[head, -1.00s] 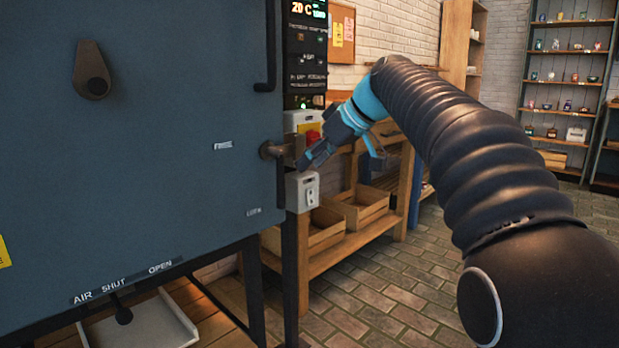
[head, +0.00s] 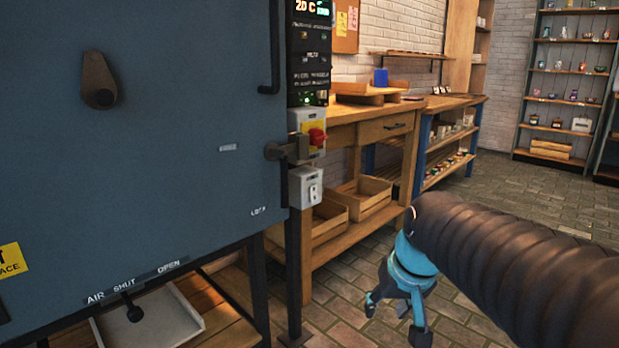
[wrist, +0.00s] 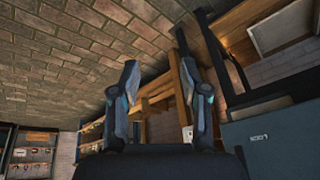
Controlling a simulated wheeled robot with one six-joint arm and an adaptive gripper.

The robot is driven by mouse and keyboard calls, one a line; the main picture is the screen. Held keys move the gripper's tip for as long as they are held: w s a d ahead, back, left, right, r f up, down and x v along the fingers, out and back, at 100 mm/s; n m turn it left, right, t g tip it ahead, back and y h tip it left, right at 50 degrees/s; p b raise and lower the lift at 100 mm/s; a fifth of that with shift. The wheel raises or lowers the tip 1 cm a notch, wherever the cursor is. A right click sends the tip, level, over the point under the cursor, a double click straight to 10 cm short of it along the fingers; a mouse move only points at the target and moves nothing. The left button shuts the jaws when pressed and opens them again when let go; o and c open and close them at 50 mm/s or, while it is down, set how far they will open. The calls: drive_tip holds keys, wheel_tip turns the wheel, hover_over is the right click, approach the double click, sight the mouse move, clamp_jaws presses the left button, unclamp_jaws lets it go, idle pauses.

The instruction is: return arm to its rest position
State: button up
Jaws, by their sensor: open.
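My gripper (head: 397,312) hangs low at the lower right of the head view, fingers pointing down over the brick floor. It is open and nothing is between its fingers. In the wrist view its two fingers (wrist: 160,95) stand apart, with the wooden bench behind them. My dark ribbed arm comes in from the right edge and bends down at the blue wrist. The gripper is apart from the kiln door (head: 180,200) and its latch handle (head: 287,149).
The blue-grey kiln fills the left. A red switch (head: 317,138) is on its right side. A wooden bench (head: 345,232) with crates (head: 362,197) below stands behind it. Shelves (head: 570,75) are at the far right. Brick floor (head: 340,325) is open around the gripper.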

drive_tip(key=s+d+t+h+p, duration=0.1)
drive_tip(key=s+p, duration=0.3)
drive_tip(key=s, duration=0.9)
drive_tip(key=shift+d+r, duration=0.45)
drive_tip(key=shift+d, duration=0.3)
drive_tip(key=shift+s, duration=0.1)
drive_tip(key=shift+c, duration=0.3)
idle(0.7)
drive_tip(key=shift+s, duration=0.1)
